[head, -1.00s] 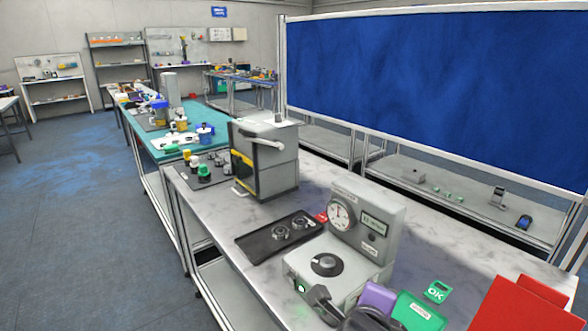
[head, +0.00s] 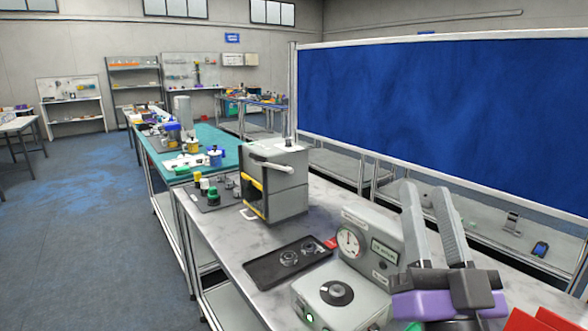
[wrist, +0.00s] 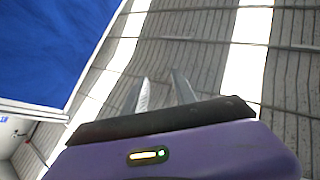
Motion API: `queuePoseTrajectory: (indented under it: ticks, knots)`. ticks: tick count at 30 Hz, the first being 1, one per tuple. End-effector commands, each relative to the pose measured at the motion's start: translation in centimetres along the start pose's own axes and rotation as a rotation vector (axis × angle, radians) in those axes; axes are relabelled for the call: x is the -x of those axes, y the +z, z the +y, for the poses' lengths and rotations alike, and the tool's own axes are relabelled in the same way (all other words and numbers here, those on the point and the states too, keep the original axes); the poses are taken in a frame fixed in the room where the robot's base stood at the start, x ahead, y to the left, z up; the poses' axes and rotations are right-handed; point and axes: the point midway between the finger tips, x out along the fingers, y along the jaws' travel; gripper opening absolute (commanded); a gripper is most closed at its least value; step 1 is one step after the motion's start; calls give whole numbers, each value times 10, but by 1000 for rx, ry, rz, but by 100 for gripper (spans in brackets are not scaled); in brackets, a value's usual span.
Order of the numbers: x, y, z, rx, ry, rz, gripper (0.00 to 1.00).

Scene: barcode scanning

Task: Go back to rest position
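My gripper (head: 424,188) is raised over the right end of the near bench in the head view, with its two grey fingers pointing up. The fingers stand apart with a gap and nothing between them. The wrist view also shows both fingers of my gripper (wrist: 161,92) apart and empty, against a ribbed ceiling with bright light strips. The purple wrist body (head: 440,303) is in front of part of the bench. My gripper touches nothing that I can see.
The grey dial gauge device (head: 350,243) stands just left of my gripper on the bench (head: 232,252). A black tray (head: 270,268) and a grey boxy machine (head: 284,185) are farther left. A blue panel (head: 450,110) stands behind. Red bins (head: 535,322) are at lower right.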

Motion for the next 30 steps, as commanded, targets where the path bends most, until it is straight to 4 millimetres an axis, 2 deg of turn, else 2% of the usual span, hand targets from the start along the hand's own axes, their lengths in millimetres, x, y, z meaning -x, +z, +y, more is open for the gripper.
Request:
queuePoseTrajectory:
  ticks: [8, 14, 18, 24, 30]
  knots:
    - [78, 31, -8, 231, -207, -81, 33]
    - [151, 55, 0, 314, -295, -192, 33]
    - [206, 68, 12, 336, -319, -294, 33]
    - [289, 75, 29, 321, -292, -464, 33]
    - [372, 71, 41, 252, -185, -664, 33]
